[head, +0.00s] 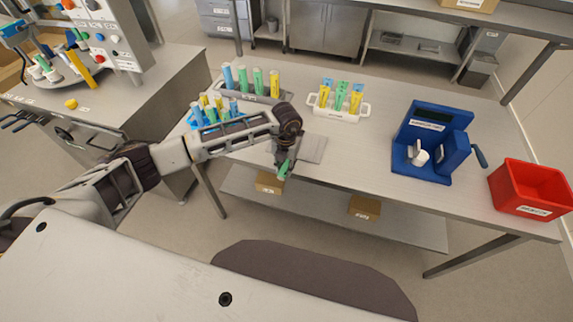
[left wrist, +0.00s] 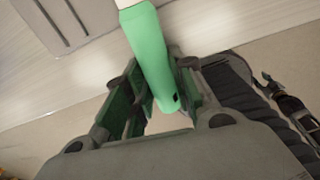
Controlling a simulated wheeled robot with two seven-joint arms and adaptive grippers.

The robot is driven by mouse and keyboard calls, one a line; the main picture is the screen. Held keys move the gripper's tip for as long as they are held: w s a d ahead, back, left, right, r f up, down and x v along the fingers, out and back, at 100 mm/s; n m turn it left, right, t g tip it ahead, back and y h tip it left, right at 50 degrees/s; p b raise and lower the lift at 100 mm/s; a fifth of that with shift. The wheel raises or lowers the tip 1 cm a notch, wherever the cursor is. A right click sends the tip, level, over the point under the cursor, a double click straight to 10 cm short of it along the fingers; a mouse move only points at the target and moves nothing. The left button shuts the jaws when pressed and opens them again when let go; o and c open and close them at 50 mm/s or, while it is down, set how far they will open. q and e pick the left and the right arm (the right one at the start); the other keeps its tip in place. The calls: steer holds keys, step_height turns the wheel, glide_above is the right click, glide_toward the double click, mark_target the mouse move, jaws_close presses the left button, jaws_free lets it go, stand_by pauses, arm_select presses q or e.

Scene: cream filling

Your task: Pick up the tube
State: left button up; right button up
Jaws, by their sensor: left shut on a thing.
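My left gripper (head: 284,160) is at the front edge of the table, its arm coming in from the left. It is shut on a green tube (left wrist: 148,50), which sits between its two fingers in the left wrist view. The tube has a white end at the top of that view and a small dark mark near its lower end. In the head view the green tube (head: 283,170) shows only in part below the gripper. My right gripper is not in view.
A grey rack (head: 230,93) holds blue, green and yellow tubes. A white tray (head: 322,111) holds several more, and a blue container (head: 197,122) sits at left. A blue machine (head: 425,115) and a red bin (head: 530,190) stand at right.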

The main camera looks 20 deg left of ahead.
mark_target(286, 166)
arm_select(q)
steer(key=shift+r, duration=0.1)
step_height(286, 166, up, 9)
steer(key=shift+f+b, duration=0.2)
steer(key=shift+b, duration=0.65)
steer(key=shift+r, duration=0.6)
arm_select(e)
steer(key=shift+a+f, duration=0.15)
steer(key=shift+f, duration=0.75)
